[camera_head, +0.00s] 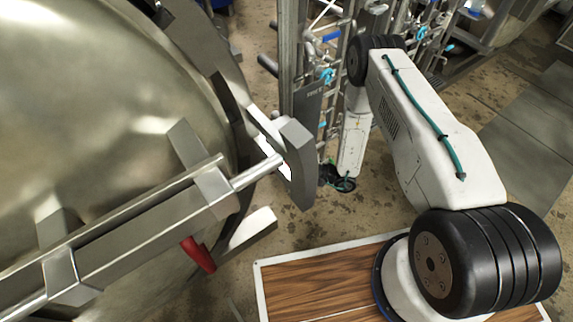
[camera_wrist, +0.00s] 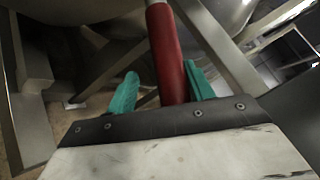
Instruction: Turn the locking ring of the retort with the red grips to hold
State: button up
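The retort's domed metal door (camera_head: 90,90) fills the left of the head view, with the grey locking ring (camera_head: 235,95) along its edge. One red grip (camera_head: 198,254) shows low on the door side in the head view. In the wrist view a red grip (camera_wrist: 166,45) stands between the teal fingers of my gripper (camera_wrist: 161,88). The fingers are apart, with a gap to the left of the grip; the right finger is close to it, and I cannot tell whether they touch. In the head view the fingers are not clear, low behind the door's edge.
A metal bar with brackets (camera_head: 120,235) crosses the door, ending near a thick grey block (camera_head: 297,160). Pipe frames and valves (camera_head: 325,70) stand behind.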

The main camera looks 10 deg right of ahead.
dwell(0.3)
jog(key=r+v, duration=0.1)
jog(key=v, duration=0.7)
jog(key=shift+f, duration=0.45)
